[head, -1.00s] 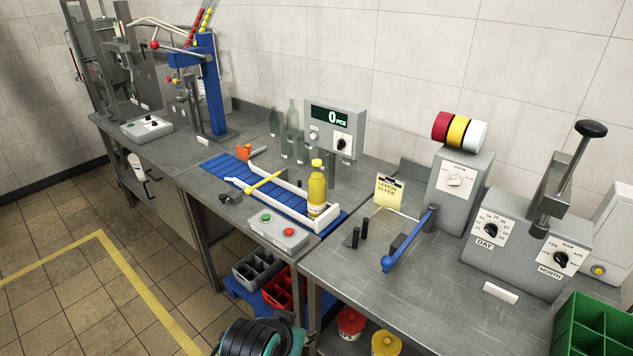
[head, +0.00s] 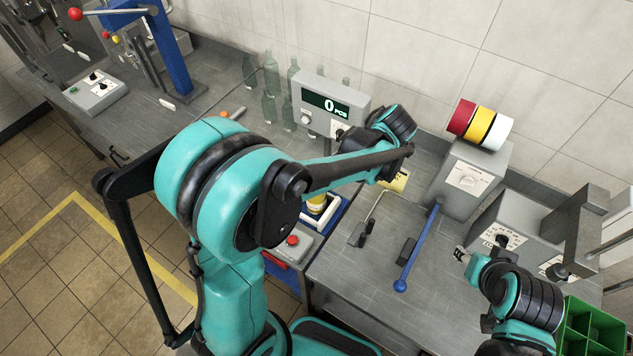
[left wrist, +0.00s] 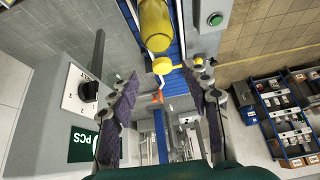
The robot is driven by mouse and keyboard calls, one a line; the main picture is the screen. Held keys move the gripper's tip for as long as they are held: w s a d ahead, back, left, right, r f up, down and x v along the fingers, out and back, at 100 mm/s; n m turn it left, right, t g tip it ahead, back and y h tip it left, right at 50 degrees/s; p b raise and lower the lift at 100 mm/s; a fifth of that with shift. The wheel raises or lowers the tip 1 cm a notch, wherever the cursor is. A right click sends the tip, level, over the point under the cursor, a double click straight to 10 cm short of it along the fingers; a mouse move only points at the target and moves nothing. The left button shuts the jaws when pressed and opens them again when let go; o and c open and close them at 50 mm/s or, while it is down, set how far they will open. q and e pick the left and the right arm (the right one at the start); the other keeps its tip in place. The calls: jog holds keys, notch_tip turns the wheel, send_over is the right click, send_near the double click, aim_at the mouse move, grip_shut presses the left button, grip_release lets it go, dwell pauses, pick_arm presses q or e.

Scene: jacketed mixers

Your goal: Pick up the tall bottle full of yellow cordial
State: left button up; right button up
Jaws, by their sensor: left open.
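The tall yellow bottle (left wrist: 155,25) is at the top of the left wrist view, its neck towards the fingers. In the head view only a sliver of yellow (head: 317,204) shows behind my left arm, by the conveyor's white rail. My left gripper (left wrist: 161,80) is open, with its two dark padded fingers spread and nothing between them. The bottle is beyond the fingertips, apart from them. In the head view my left arm hides this gripper. My right gripper (head: 462,254) is at the bench's right side, away from the bottle; its finger gap is too small to judge.
The counter box (head: 330,103) reading 0 PCS stands behind my left arm. Clear bottles (head: 270,90) stand along the wall. A blue lever (head: 418,250) and a grey unit with coloured rolls (head: 468,178) are to the right. A green crate (head: 590,325) is at lower right.

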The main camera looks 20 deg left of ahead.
pick_arm(q)
jog(key=b+x, duration=0.1)
jog(key=x, duration=0.6)
jog(key=shift+a+f, duration=0.2)
jog(key=shift+f, duration=0.1)
jog(key=shift+c, duration=0.4)
grip_shut()
